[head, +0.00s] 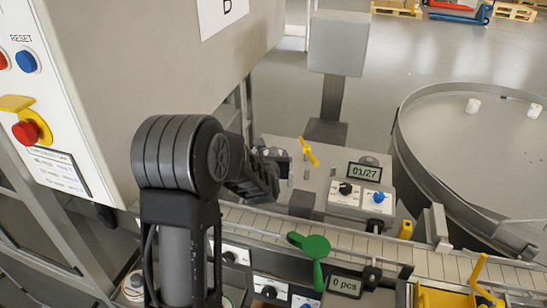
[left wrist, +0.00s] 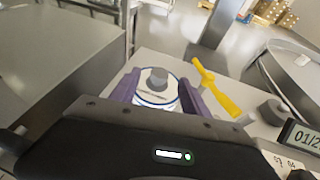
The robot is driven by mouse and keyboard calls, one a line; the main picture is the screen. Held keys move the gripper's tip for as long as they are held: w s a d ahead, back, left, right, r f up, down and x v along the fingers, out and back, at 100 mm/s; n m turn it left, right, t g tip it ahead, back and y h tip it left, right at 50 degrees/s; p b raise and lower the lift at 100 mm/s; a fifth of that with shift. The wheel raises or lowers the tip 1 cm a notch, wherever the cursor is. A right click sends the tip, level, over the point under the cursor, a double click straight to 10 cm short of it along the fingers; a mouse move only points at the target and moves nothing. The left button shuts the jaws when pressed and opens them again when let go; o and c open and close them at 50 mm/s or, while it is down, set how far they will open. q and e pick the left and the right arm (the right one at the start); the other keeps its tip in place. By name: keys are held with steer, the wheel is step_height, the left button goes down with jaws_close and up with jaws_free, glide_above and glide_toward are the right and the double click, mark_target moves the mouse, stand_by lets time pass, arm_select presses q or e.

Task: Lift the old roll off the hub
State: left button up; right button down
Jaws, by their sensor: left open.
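In the left wrist view the old roll (left wrist: 148,98), white with a blue edge, sits around the grey hub (left wrist: 159,76). My left gripper (left wrist: 158,92) is open, with one purple finger on each side of the roll. I cannot tell whether the fingers touch it. In the head view my left gripper (head: 268,178) is over the left part of the grey machine top, and its dark wrist hides most of the roll. My right gripper is not in view.
A yellow lever (left wrist: 216,88) stands just right of the roll. Right of it are a display reading 01/27 (head: 364,173) and a knob box (head: 347,195). A conveyor (head: 345,238) runs in front, with a green paddle (head: 312,246). A large round table (head: 470,150) stands at right.

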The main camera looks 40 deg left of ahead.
mark_target(272, 151)
arm_select(q)
steer(key=shift+x, duration=1.3)
jaws_close()
